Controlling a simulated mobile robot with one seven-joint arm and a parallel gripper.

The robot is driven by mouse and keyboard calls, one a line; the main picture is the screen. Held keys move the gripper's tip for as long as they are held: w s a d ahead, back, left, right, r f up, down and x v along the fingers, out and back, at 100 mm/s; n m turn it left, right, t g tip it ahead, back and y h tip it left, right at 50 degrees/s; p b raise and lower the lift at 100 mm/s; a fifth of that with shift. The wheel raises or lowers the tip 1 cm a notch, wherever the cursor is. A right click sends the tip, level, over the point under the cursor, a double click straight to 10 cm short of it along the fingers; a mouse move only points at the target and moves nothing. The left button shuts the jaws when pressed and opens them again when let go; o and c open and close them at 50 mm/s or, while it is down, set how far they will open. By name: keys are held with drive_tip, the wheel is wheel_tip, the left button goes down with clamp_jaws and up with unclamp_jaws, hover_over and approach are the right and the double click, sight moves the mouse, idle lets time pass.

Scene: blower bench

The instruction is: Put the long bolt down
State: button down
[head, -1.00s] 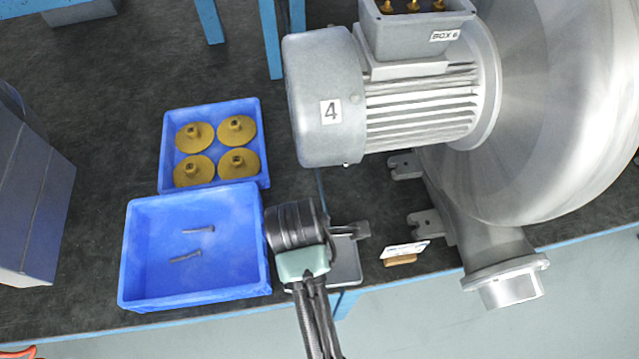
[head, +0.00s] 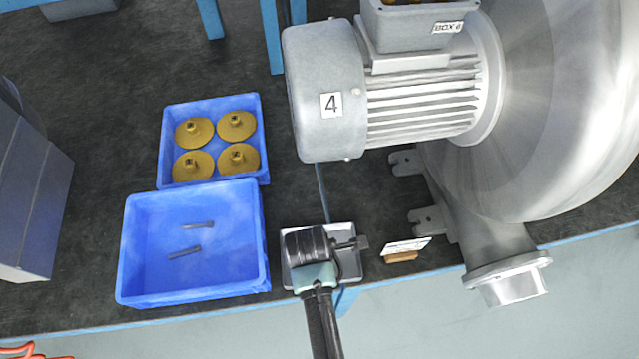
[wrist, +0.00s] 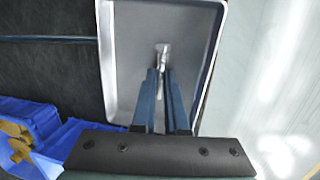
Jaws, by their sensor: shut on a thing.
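My gripper (head: 360,243) is over the small grey metal tray (head: 345,268) near the bench's front edge. In the wrist view my gripper (wrist: 162,78) is shut on the long bolt (wrist: 162,54), a pale metal piece between the dark blue fingertips. The tray (wrist: 120,75) lies beneath and shows no other thing in its visible part. The fingers hide much of the bolt, and I cannot tell whether it touches the tray floor. In the head view the bolt is not clearly visible.
A large blue bin (head: 150,275) left of the tray holds two bolts (head: 197,225). Behind it a smaller blue bin (head: 164,150) holds several brass discs. A grey motor and blower (head: 420,105) stand at the right. A small label stand (head: 402,252) is right of the tray.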

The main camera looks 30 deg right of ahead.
drive_tip(key=shift+f, duration=0.1)
drive_tip(key=c, duration=0.9)
unclamp_jaws()
drive_tip(key=shift+c, duration=0.2)
drive_tip(key=p+v, duration=0.1)
drive_tip(key=v, duration=1.1)
drive_tip(key=shift+w, duration=0.1)
